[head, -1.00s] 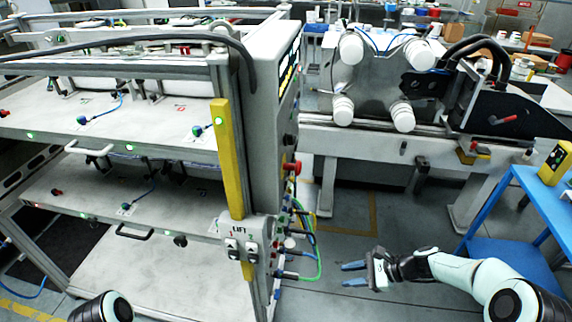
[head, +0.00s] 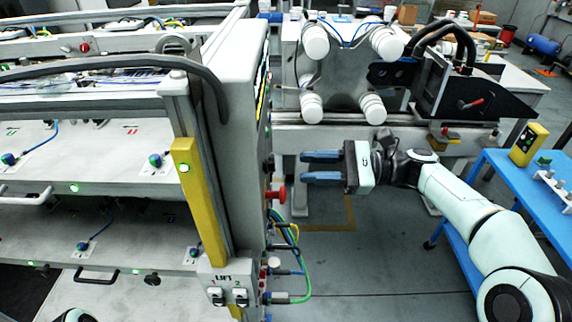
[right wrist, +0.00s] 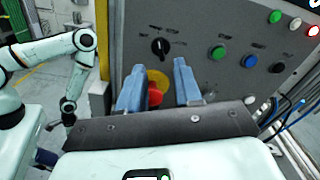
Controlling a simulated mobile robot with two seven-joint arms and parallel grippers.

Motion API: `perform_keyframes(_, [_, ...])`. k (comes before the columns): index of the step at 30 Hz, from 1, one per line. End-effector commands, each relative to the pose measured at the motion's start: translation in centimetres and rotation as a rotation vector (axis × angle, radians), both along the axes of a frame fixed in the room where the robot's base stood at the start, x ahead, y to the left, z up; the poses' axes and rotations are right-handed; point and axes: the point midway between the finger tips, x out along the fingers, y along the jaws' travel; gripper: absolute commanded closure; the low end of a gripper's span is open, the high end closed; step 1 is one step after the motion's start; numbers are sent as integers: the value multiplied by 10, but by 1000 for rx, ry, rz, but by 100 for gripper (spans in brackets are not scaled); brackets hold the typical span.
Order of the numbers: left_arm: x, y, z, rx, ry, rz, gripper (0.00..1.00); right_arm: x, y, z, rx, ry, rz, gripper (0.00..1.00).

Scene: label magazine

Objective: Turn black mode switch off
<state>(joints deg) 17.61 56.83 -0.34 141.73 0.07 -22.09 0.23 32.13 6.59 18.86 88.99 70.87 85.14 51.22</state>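The black mode switch (right wrist: 160,48) is a round knob on the grey control panel, with small labels around it. Its handle looks roughly upright in the right wrist view; I cannot read its setting. In the head view the switch (head: 268,163) shows edge-on on the cabinet's side, above a red stop button. My right gripper (head: 305,167) is open and empty, its blue fingers pointing left towards the panel, with a gap before it. In the right wrist view the fingers (right wrist: 159,72) frame the stop button, below the switch.
The red stop button (right wrist: 155,95) with a yellow ring sits below the switch. Green (right wrist: 218,52) and blue (right wrist: 249,61) buttons are to its right. Cables (head: 290,245) hang below the stop button. A blue cart (head: 520,205) stands at the right.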

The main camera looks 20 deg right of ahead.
Motion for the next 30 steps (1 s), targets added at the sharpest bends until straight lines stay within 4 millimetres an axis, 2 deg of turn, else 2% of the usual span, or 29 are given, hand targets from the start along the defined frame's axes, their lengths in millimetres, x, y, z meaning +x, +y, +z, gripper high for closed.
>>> perform_keyframes(3, [3,0,3,0,-3,0,57,6,23,1,2,1,4,66])
perform_keyframes(9, [5,0,5,0,-7,0,57,14,46,1,1,0,1,66])
perform_keyframes(21, [5,0,6,0,-7,0,57,16,53,0,-1,0,0,66])
perform_keyframes(23, [5,0,6,0,-7,0,57,16,53,0,-1,0,0,86])
perform_keyframes(24, [5,0,6,0,-7,0,57,16,53,0,-1,0,0,98])
perform_keyframes(30, [5,0,6,0,-7,0,57,16,53,0,-1,-1,0,100])
